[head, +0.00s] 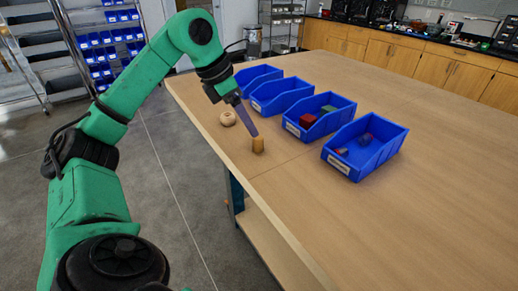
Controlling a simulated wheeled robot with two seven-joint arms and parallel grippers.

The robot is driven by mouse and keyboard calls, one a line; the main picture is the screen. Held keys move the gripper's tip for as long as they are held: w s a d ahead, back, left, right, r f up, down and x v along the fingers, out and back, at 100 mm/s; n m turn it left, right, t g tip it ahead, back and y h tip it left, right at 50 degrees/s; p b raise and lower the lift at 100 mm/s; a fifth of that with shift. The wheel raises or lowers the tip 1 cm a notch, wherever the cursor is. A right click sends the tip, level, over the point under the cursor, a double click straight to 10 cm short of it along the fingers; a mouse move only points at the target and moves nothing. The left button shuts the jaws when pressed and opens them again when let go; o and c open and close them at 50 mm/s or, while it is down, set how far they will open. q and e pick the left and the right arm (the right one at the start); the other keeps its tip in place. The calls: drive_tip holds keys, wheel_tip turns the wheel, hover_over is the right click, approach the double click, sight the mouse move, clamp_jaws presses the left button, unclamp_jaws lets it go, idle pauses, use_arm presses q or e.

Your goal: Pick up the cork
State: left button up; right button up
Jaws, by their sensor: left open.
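The cork (258,145) is a small tan cylinder standing upright on the wooden table, near its left edge. My left gripper (253,131) reaches down from the upper left, with its fingertips just above or at the top of the cork. It is open; from this angle I cannot tell whether the fingers are around the cork or only beside it. My right gripper is not in view.
A tan ring-like object (228,118) lies on the table left of the cork. Several blue bins stand behind; one bin (336,165) holds small pieces, and another (292,129) holds red and green blocks. The table (420,220) is clear at the right and front.

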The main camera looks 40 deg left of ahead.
sight(258, 139)
use_arm(q)
drive_tip(key=b+x, duration=0.1)
drive_tip(key=x, duration=0.6)
drive_tip(key=shift+w, duration=0.15)
drive_tip(key=shift+w+f, duration=0.15)
drive_tip(key=shift+f, duration=0.05)
clamp_jaws()
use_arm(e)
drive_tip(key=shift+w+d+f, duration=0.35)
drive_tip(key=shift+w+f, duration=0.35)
